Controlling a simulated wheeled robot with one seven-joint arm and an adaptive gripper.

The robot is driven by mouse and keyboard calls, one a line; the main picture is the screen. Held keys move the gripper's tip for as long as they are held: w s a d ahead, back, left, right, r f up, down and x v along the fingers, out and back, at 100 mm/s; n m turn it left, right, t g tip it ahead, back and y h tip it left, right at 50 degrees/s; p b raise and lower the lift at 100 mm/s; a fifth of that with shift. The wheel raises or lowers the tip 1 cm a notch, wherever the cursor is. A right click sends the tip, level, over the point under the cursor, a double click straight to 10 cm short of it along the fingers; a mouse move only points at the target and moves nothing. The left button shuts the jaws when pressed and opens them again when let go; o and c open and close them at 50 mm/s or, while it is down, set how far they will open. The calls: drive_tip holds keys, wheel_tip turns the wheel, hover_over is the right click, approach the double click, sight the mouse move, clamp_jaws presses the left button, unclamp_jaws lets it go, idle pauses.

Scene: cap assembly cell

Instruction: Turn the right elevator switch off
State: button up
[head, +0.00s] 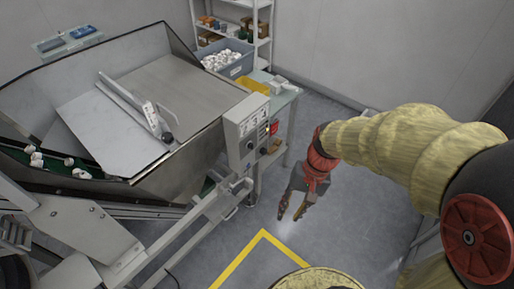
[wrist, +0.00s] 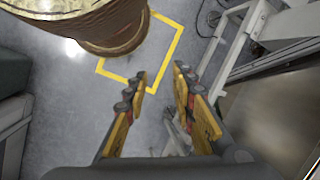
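The grey control box (head: 247,132) is fixed at the right corner of the big metal hopper. Its face carries small dark knobs or switches and a red part (head: 273,128) at its right edge. They are too small to tell which is the right elevator switch or how it is set. My gripper (head: 291,212) hangs over the floor, below and right of the box and apart from it, pointing down. In the wrist view my gripper (wrist: 158,82) has its two fingers spread with nothing between them. The control box does not show clearly in the wrist view.
The hopper (head: 185,85) and its grey frame (head: 200,222) fill the left. A table with a blue bin (head: 226,62) of white parts and a yellow tray (head: 252,85) stands behind the box. Open floor with a yellow line (head: 240,262) lies around my gripper.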

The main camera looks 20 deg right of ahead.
drive_tip(key=w+a+f+m+y, duration=0.4)
drive_tip(key=a+f+m+y, duration=0.15)
drive_tip(key=f+m, duration=0.2)
drive_tip(key=m+t, duration=1.6)
approach(251, 146)
drive_tip(key=b+x, duration=0.1)
drive_tip(key=x, duration=0.6)
drive_tip(key=shift+w+d+r+y+b, duration=0.25)
drive_tip(key=shift+y+b, duration=0.15)
drive_tip(key=shift+y, duration=0.05)
clamp_jaws()
